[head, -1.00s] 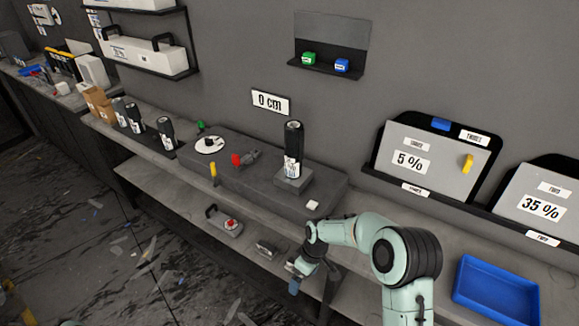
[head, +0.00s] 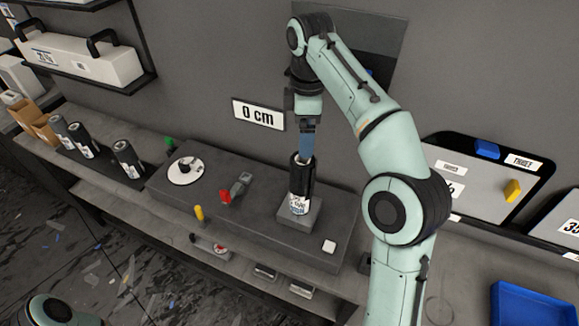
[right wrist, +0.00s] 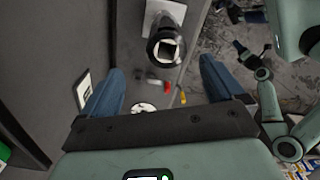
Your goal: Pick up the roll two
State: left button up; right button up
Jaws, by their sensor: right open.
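A black roll (head: 300,186) with a white label stands upright on a grey block on the bench. I cannot read which number it bears. My right gripper (head: 307,148) points down just above its top, with blue fingers. In the right wrist view the fingers (right wrist: 161,66) are wide apart and empty, and the roll's open end (right wrist: 165,46) lies ahead between them, past the tips. Several similar black rolls (head: 125,158) stand on a dark mat at the left. Part of my left arm shows at the bottom left; its small dark end (right wrist: 241,48) shows in the right wrist view, jaws unclear.
On the raised grey platform are a white disc (head: 186,170), a red-tipped tool (head: 232,190) and a yellow peg (head: 199,213). A "0 cm" sign (head: 258,114) hangs behind on the wall. A blue tray (head: 535,305) sits at the lower right.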

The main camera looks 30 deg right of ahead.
send_over(301, 185)
jog(key=w+d, duration=0.2)
jog(key=f, duration=0.7)
jog(key=shift+w+d+f+b, duration=0.15)
jog(key=shift+w+f+b, duration=0.1)
jog(key=shift+b, duration=0.1)
jog(key=shift+f, duration=0.25)
jog(key=shift+s+f, duration=0.1)
jog(key=f, duration=0.1)
jog(key=f+b, duration=0.1)
jog(key=f, duration=0.2)
jog(key=shift+w+a+f, duration=0.2)
jog(key=shift+a+f, duration=0.1)
jog(key=shift+a, duration=0.05)
jog(key=shift+s+f, duration=0.15)
jog(key=shift+f, duration=0.05)
pick_arm(q)
jog(key=s+f, duration=0.1)
jog(key=s, duration=0.1)
jog(key=s+f, duration=0.1)
jog(key=s, duration=0.1)
jog(key=shift+f, duration=0.3)
pick_arm(e)
jog(key=shift+c, duration=0.2)
